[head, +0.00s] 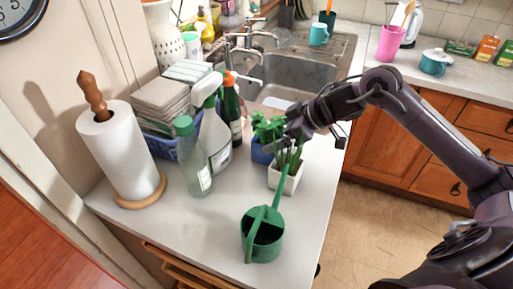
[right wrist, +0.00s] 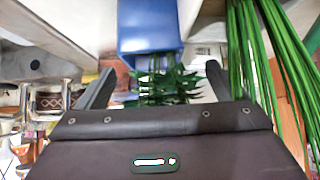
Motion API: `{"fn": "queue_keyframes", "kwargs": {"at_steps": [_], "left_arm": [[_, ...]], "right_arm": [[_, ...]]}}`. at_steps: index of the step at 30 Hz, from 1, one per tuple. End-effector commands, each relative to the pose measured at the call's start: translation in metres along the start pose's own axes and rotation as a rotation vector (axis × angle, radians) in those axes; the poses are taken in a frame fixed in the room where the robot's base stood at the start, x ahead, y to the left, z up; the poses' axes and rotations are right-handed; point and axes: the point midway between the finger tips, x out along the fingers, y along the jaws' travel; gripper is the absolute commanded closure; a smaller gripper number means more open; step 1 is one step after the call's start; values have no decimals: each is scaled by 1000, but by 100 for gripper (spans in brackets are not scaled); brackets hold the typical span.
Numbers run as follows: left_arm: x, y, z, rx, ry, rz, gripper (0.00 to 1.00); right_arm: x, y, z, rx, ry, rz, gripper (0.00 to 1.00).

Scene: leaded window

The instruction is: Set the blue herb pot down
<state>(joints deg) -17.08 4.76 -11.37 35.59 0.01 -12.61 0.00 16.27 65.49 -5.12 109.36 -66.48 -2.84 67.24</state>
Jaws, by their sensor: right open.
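The blue herb pot (head: 261,153) stands on the counter, behind and left of a white pot of tall green leaves (head: 287,181). Its green leaves (head: 268,128) rise above the rim, beside my right gripper (head: 290,133). In the right wrist view the blue pot (right wrist: 150,32) appears upside down, just beyond the fingertips. My right gripper (right wrist: 157,85) is open there, with herb leaves between its two fingers and the pot itself outside them. Whether the fingers touch the leaves I cannot tell. My left gripper is not in view.
A green watering can (head: 262,236) stands in front of the white pot. A spray bottle (head: 213,135), green-capped bottle (head: 192,160), dark bottle (head: 231,110) and paper towel roll (head: 120,150) stand to the left. The sink (head: 285,75) lies behind. Bare counter (head: 185,225) shows at front left.

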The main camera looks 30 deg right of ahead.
Motion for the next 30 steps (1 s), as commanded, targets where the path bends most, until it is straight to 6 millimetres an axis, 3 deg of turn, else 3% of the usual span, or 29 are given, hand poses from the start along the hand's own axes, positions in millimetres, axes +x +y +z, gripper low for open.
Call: {"fn": "queue_keyframes", "kwargs": {"at_steps": [8,15,24,30], "left_arm": [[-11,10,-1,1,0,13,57],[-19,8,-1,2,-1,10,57],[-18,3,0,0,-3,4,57],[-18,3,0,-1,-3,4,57]], "right_arm": [[31,2,-2,3,2,-3,9],[66,7,-1,2,2,-1,9],[72,7,1,-1,-1,1,9],[72,7,1,-1,-1,0,34]]}}
